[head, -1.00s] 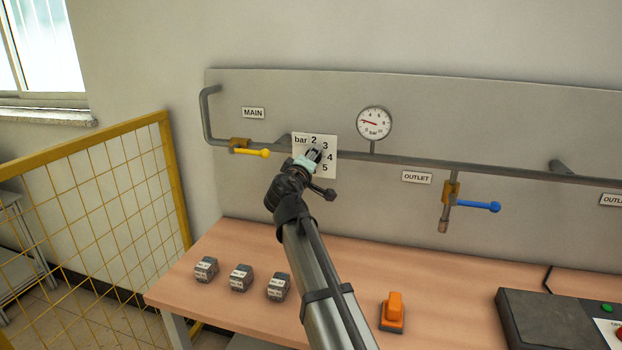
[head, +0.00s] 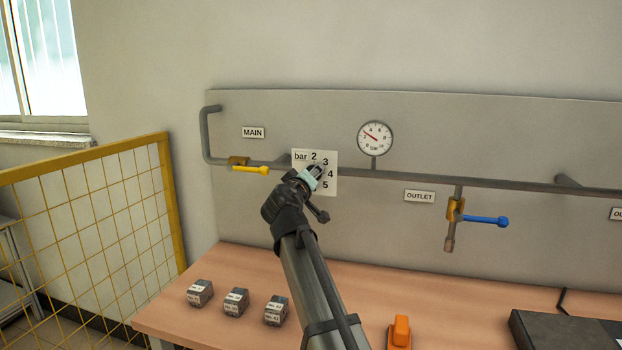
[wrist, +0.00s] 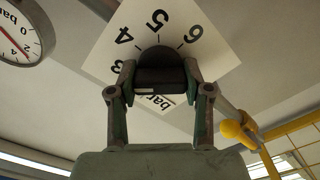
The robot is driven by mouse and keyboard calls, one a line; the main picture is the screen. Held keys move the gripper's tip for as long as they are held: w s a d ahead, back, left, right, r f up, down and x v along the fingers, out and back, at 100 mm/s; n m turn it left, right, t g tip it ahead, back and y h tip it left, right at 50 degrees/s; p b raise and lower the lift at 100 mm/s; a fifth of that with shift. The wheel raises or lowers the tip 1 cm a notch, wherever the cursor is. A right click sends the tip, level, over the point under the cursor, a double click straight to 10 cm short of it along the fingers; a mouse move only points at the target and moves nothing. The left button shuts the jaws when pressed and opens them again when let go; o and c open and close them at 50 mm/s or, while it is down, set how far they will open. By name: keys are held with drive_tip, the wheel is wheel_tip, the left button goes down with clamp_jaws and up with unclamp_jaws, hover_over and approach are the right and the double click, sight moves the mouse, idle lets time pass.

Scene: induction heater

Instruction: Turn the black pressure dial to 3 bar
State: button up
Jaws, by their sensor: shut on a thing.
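The black pressure dial (wrist: 160,68) sits between my gripper's fingers (wrist: 160,92) in the wrist view, and the fingers are shut on its two sides. Behind it is the white scale plate (wrist: 215,62), with numbers including 4, 5 and 6. The dial's pointer mark cannot be made out. The round pressure gauge (head: 375,138) has its red needle pointing up and left; it also shows in the wrist view (wrist: 22,30).
A yellow valve handle (head: 250,169) is close left of the plate. A grey pipe (head: 400,177) runs along the panel to a blue-handled valve (head: 487,221). Small grey blocks (head: 236,302) and an orange object (head: 400,332) rest on the bench. A yellow mesh fence (head: 100,235) stands left.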

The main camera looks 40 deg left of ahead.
drive_tip(key=o, duration=1.2)
drive_tip(key=v, duration=1.2)
